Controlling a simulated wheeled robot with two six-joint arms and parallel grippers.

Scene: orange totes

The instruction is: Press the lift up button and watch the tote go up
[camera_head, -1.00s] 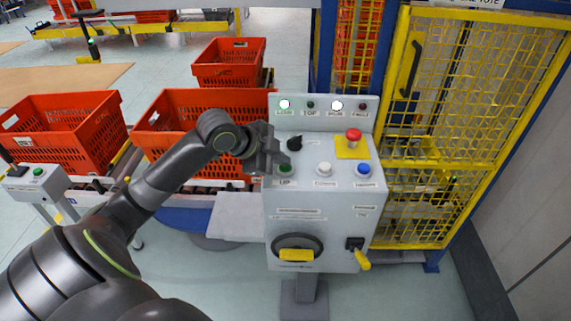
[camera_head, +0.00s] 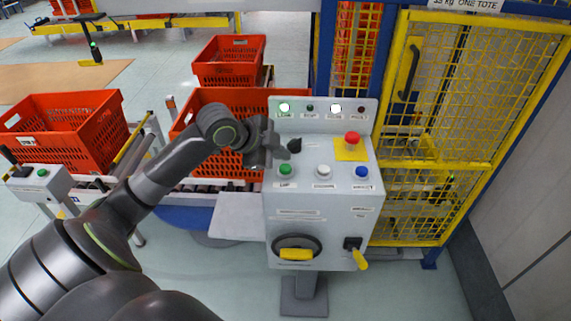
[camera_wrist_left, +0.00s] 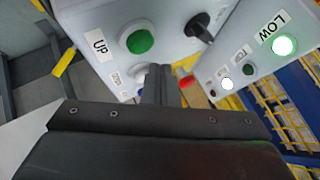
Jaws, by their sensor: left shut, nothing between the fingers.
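A grey control box (camera_head: 318,215) stands on a pedestal in the head view. A tote (camera_head: 205,110) is on the roller conveyor behind my gripper, partly hidden by my arm and the box. My right gripper is not in view.
The box also has a black selector knob (camera_head: 295,145), a red mushroom button (camera_head: 352,138), a white button (camera_head: 324,170) and a blue button (camera_head: 362,172). The LOW lamp (camera_head: 284,107) is lit. A yellow mesh cage (camera_head: 480,90) stands at the right. Other totes sit left and behind.

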